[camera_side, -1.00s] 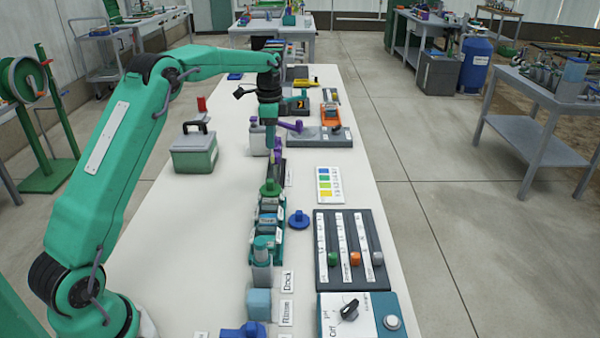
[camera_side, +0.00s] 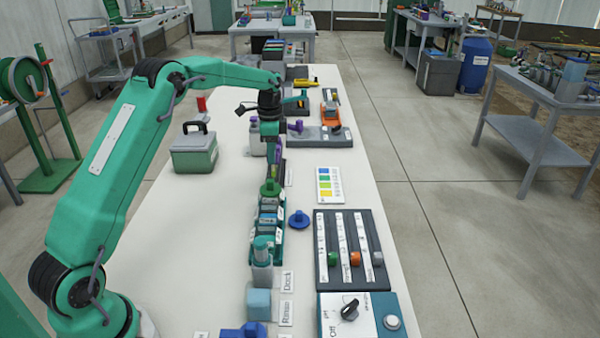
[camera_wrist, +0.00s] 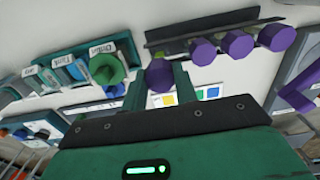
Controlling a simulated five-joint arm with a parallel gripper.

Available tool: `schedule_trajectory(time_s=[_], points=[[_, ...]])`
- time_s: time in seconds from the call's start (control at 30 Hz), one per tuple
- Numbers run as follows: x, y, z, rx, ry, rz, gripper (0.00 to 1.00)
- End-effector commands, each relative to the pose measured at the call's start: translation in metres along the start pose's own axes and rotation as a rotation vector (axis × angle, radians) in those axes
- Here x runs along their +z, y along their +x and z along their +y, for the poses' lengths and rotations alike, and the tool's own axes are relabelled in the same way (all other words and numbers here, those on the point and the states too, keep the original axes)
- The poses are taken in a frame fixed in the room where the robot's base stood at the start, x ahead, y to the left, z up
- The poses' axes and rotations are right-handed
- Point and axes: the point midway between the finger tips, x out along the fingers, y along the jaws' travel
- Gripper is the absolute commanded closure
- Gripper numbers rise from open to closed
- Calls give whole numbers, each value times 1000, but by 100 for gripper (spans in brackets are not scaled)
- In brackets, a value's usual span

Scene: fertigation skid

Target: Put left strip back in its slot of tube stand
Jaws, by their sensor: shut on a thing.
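My gripper (camera_wrist: 159,88) is shut on a strip with a purple hexagonal head (camera_wrist: 158,75), between its two green fingers. In the side view my gripper (camera_side: 271,138) is low over the stand's far end, and the fingertips are too small to make out.
A teal rack with labelled blocks (camera_side: 268,215) and a green knob (camera_side: 270,187) stands nearer the camera. A colour chart (camera_side: 329,184) lies to the right.

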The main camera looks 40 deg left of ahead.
Motion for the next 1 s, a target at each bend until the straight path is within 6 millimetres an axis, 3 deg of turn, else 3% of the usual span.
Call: schedule_trajectory(time_s=[0.5,0.97,1.0], points=[[0,32,0,1,0,0,92],[0,37,0,0,0,0,92],[0,37,0,0,0,0,67]])
